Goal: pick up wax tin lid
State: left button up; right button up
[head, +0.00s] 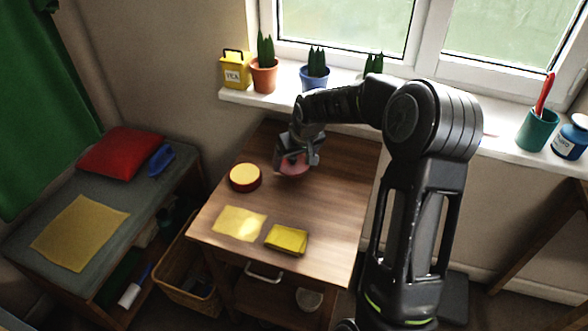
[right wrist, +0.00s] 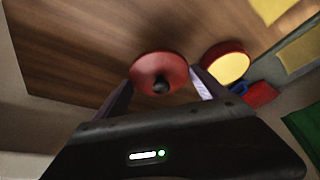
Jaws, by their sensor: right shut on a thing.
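The wax tin lid (right wrist: 152,71) is a round red disc with a dark knob in its middle. In the right wrist view it sits between the fingers of my right gripper (right wrist: 160,88), which is shut on it. In the head view the lid (head: 293,166) shows below my right gripper (head: 298,158), over the back part of the wooden table; I cannot tell whether it touches the tabletop. The wax tin (head: 245,177), red with a yellow top face, stands to the left on the table. It also shows in the right wrist view (right wrist: 228,65). My left gripper is not in view.
A yellow cloth (head: 239,223) and a yellow folded pad (head: 287,239) lie on the table's (head: 331,205) front part. The windowsill (head: 343,101) with plant pots is behind. A bench (head: 65,260) with a red cushion (head: 121,152) stands left. The table's right side is clear.

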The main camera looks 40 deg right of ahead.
aim_at(294, 159)
notch_tip(294, 159, up, 4)
jog(key=shift+r, duration=0.2)
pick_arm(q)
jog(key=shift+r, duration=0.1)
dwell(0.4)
